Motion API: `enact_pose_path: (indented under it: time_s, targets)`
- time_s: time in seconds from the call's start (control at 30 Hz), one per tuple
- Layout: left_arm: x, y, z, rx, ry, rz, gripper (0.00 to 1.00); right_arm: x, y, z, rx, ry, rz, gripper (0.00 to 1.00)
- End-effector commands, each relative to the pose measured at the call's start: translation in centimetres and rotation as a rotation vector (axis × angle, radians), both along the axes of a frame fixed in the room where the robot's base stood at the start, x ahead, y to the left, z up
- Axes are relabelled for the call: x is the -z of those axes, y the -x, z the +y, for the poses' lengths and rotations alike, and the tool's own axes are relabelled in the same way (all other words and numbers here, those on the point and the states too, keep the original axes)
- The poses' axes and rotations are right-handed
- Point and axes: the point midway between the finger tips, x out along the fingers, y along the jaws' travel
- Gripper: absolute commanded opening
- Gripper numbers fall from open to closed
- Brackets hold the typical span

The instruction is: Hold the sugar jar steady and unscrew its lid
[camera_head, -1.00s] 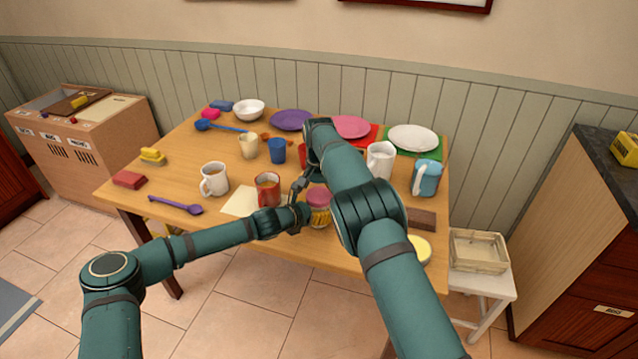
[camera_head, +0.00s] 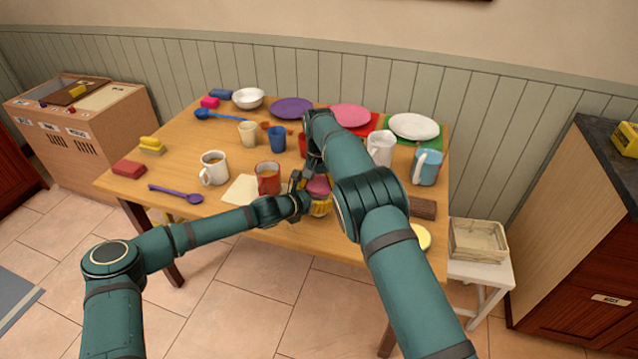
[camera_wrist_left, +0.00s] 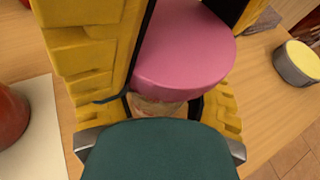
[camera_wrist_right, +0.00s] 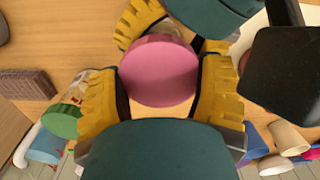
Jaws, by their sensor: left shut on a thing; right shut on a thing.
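The sugar jar (camera_head: 320,208) stands upright near the front edge of the wooden table, with a round pink lid (camera_head: 318,186). The lid also shows large in the left wrist view (camera_wrist_left: 185,55) and between my fingers in the right wrist view (camera_wrist_right: 158,72). My left gripper (camera_head: 308,203) reaches in from the left at a low height and is shut on the jar body, just below the lid. My right gripper (camera_wrist_right: 160,88) comes from above and is shut on the lid, with yellow fingers on both sides. Most of the jar body is hidden.
A brown block (camera_head: 423,208) and a yellow-topped tin (camera_head: 421,238) lie to the right.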

Motion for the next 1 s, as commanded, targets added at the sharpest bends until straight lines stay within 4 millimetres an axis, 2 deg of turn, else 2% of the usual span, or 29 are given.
enact_pose_path:
  time_s: [0.1, 0.33, 0.37, 0.4, 0.43, 0.77, 1.0]
  targets:
    - [-0.1, 0.0, 0.0, 0.000, 0.001, -0.001, 0.00, 0.0, 0.0, 0.0, -0.057, 0.000, 0.000, 0.26]
    - [-0.1, 0.0, 0.0, 0.000, 0.001, -0.001, 0.00, 0.0, 0.0, 0.0, -0.058, 0.000, 0.000, 0.26]
    - [-0.1, 0.0, 0.0, 0.000, 0.001, -0.001, 0.00, 0.0, 0.0, 0.0, -0.058, 0.000, 0.000, 0.79]
    - [-0.1, 0.0, 0.0, 0.000, 0.000, -0.001, 0.00, 0.0, 0.0, 0.0, -0.058, 0.000, 0.000, 0.93]
    - [-0.1, 0.0, 0.0, 0.000, 0.000, -0.001, 0.00, 0.0, 0.0, 0.0, -0.058, 0.000, 0.000, 0.97]
    - [-0.1, 0.0, 0.0, 0.000, 0.000, -0.001, 0.00, -0.1, 0.0, 0.0, -0.057, 0.000, 0.000, 0.97]
    - [-0.1, 0.0, 0.0, 0.000, 0.000, -0.001, 0.00, -2.4, -0.1, 0.0, -0.057, -0.002, -0.003, 0.97]
